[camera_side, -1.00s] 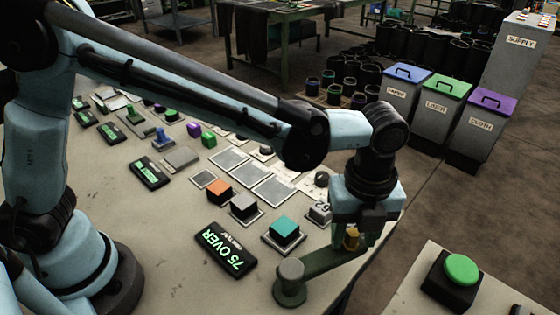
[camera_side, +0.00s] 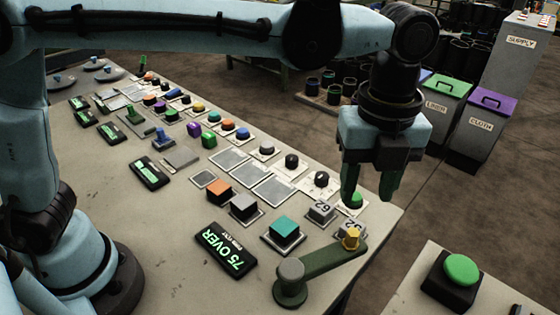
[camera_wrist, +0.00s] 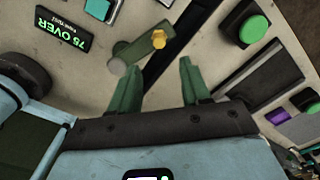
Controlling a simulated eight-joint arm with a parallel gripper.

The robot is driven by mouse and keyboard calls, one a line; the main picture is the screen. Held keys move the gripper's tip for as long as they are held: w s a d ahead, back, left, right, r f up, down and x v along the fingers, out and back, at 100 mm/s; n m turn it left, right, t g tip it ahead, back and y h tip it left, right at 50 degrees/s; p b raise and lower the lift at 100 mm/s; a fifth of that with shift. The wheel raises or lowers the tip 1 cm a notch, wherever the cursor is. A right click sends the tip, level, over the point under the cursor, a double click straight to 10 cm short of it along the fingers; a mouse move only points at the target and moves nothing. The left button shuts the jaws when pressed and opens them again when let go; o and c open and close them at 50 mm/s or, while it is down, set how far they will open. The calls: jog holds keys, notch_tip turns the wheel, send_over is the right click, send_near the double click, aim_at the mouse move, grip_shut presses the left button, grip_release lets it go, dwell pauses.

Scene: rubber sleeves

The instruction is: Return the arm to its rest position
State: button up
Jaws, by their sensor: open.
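My gripper (camera_side: 369,192) hangs above the far right corner of the table in the side view, fingers pointing down. Its two green fingers are apart with nothing between them. It also shows in the wrist view (camera_wrist: 155,82), with empty space between the fingertips. Below it is a green crank lever (camera_side: 330,262) with a yellow knob (camera_side: 351,238); the fingers are clear of the knob. In the wrist view the yellow knob (camera_wrist: 159,39) lies beyond the fingertips. My arm is raised over the table, its upper link near level.
The table (camera_side: 180,240) carries several buttons, coloured blocks and a "75 OVER" display (camera_side: 226,250). A green push button (camera_side: 462,268) stands on a separate surface at right. Lidded bins (camera_side: 440,105) and a "SUPPLY" cabinet (camera_side: 520,60) stand behind. The air above the table is open.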

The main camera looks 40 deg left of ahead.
jog(key=shift+r, duration=0.65)
jog(key=a+n+t+h, duration=0.1)
jog(key=a+n+t, duration=0.2)
jog(key=a+n, duration=1.1)
jog(key=s+a+f+n+t, duration=0.2)
jog(key=a+f+n, duration=0.1)
jog(key=a+n, duration=0.3)
jog(key=s+a+f+n+t+y, duration=0.1)
jog(key=s+a+f+n+t, duration=0.1)
jog(key=a+n, duration=0.5)
jog(key=shift+s+a+f, duration=0.3)
jog(key=shift+s+f, duration=0.15)
jog(key=shift+s, duration=0.2)
